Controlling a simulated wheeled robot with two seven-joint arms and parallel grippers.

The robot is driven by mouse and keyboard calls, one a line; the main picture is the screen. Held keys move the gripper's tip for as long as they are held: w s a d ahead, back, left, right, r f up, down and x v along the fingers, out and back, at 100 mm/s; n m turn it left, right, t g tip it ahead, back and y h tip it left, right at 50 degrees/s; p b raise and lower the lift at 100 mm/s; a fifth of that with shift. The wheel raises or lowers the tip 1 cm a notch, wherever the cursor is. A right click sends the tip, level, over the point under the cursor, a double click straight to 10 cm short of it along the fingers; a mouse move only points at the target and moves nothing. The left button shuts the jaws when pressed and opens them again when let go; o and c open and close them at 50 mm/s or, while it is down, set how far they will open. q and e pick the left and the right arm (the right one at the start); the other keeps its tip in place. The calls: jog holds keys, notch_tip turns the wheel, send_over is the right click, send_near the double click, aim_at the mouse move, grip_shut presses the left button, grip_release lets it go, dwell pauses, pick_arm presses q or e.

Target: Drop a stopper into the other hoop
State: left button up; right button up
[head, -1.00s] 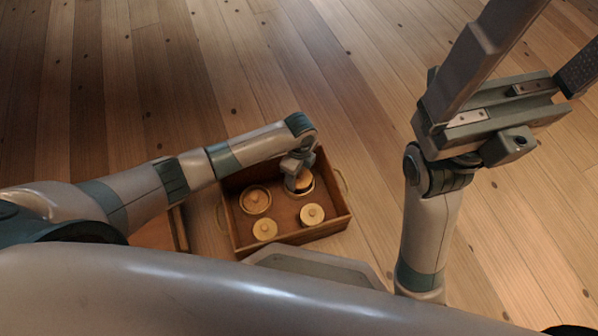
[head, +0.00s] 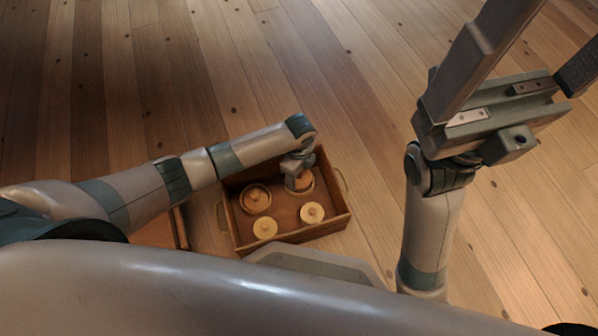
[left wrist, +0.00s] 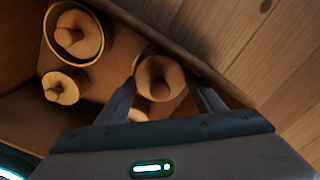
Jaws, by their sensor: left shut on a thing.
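My left gripper (head: 296,172) reaches down over the back right of the wooden box (head: 335,226), shut on a turned wooden stopper (left wrist: 163,79) in the left wrist view. In the head view this stopper (head: 301,183) is partly hidden by the gripper, at the back right hoop (head: 311,189). I cannot tell whether it touches the hoop. The back left hoop (left wrist: 104,49) has a stopper (head: 256,197) inside it. Two more stoppers stand near the box's front, one left (head: 265,229) and one right (head: 312,212). My right gripper (head: 547,45) is open and empty, high at the right.
The box has low walls and a looped handle (head: 345,182) at each end. Another brown wooden piece (head: 160,233) lies left of it, partly hidden by my left arm. The plank floor (head: 240,70) behind the box is clear.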

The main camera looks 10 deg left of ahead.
pick_arm(q)
jog(key=shift+f, duration=0.1)
dwell(0.3)
jog(key=o, duration=1.6)
jog(key=shift+c, duration=0.2)
jog(key=shift+r+p, duration=0.8)
jog(key=shift+p, duration=0.2)
